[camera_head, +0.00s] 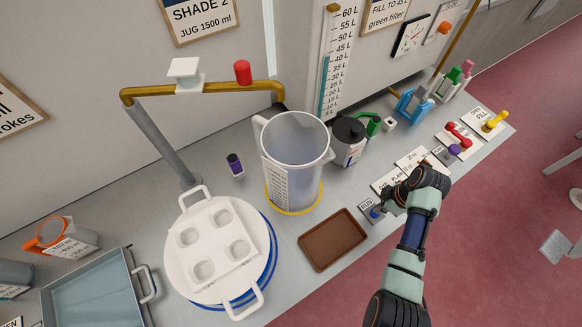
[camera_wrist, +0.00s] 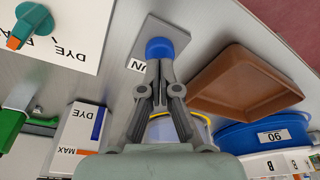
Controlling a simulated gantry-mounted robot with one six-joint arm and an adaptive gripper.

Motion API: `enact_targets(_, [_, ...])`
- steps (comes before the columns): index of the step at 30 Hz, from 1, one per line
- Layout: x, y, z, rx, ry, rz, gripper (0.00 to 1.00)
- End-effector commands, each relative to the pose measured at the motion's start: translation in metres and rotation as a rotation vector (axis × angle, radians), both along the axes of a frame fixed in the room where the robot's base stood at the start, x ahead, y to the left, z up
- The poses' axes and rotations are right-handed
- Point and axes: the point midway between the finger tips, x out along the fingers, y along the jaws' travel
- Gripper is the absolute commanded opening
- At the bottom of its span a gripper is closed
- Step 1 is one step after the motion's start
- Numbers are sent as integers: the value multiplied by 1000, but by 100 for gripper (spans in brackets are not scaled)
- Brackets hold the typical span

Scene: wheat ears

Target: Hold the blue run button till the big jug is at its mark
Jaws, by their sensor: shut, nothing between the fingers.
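The big clear jug (camera_head: 297,150) stands upright on the bench inside a yellow ring, under the yellow pipe. It carries a white scale label. Its inside looks bluish, but I cannot read a level against a mark. The blue run button (camera_wrist: 160,47) sits on a small grey plate labelled RUN; it also shows in the head view (camera_head: 375,212). My gripper (camera_wrist: 160,78) is shut and empty, its fingertips right at the button's edge in the wrist view. I cannot tell whether they press it. In the head view my gripper (camera_head: 381,208) partly covers the button plate.
Label cards with a red lever (camera_head: 458,135) and a yellow lever (camera_head: 495,121) lie to the right.

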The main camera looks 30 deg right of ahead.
Motion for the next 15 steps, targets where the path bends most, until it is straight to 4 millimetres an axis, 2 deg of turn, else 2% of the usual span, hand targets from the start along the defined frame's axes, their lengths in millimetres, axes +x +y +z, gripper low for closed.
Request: enact_targets(15, [0,0,-14,0,0,0,0])
